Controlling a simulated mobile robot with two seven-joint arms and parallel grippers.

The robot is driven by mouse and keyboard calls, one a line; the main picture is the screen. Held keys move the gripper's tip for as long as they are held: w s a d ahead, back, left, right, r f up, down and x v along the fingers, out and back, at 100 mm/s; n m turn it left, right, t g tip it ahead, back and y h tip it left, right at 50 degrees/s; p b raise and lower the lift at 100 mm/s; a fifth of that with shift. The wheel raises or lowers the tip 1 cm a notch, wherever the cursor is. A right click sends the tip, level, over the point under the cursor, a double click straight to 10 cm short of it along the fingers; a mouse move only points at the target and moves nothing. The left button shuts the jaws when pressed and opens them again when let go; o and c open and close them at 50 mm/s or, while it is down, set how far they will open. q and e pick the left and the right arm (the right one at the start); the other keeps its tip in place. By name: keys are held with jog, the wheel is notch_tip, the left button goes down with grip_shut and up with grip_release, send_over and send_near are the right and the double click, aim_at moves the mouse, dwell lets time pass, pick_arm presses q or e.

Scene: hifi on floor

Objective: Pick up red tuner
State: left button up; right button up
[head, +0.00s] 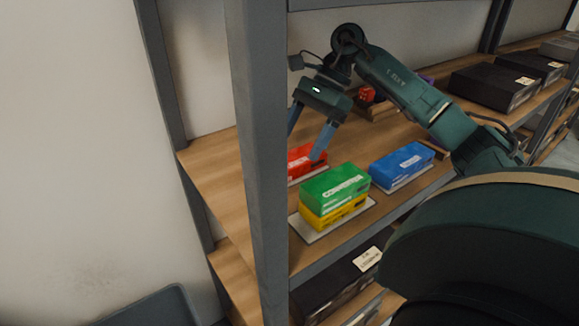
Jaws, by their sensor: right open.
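The red tuner (303,158), a small red box with pale markings, lies on a light plate on the wooden shelf board (215,167). Its left end is partly hidden by the grey shelf post. My right gripper (308,134) is open, with its two blue fingers pointing down at the red box. The nearer finger overlaps the right part of the box in the head view; I cannot tell whether it touches. Nothing shows between the fingers. My left gripper is not in view.
A green box (335,187) sits on a yellow box (338,213) in front of the red one. A blue box (401,164) lies to the right. The grey post (258,150) stands close on the left. Black boxes (491,87) are further right.

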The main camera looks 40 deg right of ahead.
aim_at(291, 159)
jog(key=x, duration=0.5)
jog(key=shift+a+f, duration=0.2)
jog(key=shift+a, duration=0.05)
jog(key=shift+c, duration=0.2)
jog(key=shift+w, duration=0.1)
jog(key=c, duration=1.2)
